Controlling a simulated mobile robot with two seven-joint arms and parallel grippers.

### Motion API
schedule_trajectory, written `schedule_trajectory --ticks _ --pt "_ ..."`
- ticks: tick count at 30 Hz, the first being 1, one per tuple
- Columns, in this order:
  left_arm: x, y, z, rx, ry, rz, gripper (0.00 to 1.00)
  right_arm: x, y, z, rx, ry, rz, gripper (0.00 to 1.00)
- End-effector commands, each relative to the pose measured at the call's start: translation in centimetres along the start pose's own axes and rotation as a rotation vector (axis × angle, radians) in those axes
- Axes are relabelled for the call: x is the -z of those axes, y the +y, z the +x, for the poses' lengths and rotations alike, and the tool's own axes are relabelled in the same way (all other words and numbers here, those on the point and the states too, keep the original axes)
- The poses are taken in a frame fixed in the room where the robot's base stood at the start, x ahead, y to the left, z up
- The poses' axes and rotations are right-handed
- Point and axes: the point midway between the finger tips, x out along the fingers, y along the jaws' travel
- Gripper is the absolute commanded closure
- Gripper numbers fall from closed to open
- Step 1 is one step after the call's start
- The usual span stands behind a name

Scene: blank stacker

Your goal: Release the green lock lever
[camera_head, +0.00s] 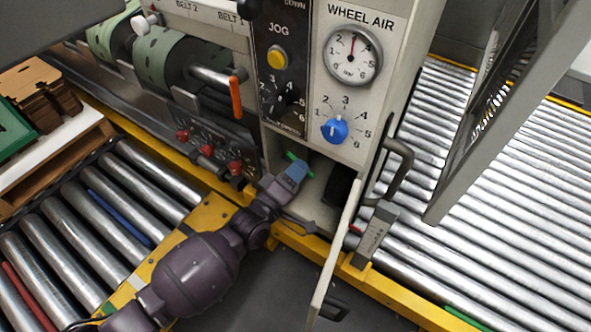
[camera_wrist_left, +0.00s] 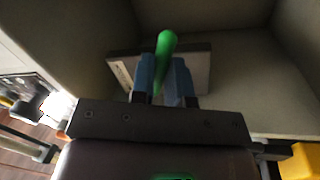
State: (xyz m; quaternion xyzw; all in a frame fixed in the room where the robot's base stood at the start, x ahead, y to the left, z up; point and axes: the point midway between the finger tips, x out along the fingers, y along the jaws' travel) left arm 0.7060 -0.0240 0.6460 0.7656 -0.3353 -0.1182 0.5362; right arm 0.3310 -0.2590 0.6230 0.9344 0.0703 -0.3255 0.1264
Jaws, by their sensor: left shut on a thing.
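The green lock lever (camera_head: 291,157) shows just past my left gripper (camera_head: 295,170), inside the open compartment under the control panel. In the left wrist view the green lever (camera_wrist_left: 166,45) stands between the two blue fingers of my left gripper (camera_wrist_left: 167,80), which are shut on it. The lever's rounded top sticks out above the fingers; its lower part is hidden. My right gripper is not in view.
The compartment's door (camera_head: 338,245) stands open just right of my left arm. Above are a blue knob (camera_head: 334,130), a yellow jog button (camera_head: 277,57) and a gauge (camera_head: 352,54). An orange-handled lever (camera_head: 236,97) is at the left. Roller conveyors (camera_head: 440,215) lie on both sides.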

Motion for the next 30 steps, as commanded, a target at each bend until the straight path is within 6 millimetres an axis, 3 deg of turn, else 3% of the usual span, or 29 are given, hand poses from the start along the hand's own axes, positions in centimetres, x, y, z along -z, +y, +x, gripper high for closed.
schedule_trajectory --ticks 22,23,24,30 --pt "-0.19 0.17 -0.06 0.003 0.015 -0.086 1.00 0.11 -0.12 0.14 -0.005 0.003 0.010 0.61" --pt "-0.20 0.17 -0.06 0.003 0.015 -0.086 0.80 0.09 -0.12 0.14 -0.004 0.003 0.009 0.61" --pt "-0.19 0.18 -0.05 0.003 0.015 -0.086 0.74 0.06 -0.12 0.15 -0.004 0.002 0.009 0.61" --pt "-0.11 0.24 0.01 0.001 0.015 -0.083 0.74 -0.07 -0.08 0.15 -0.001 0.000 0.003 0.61"
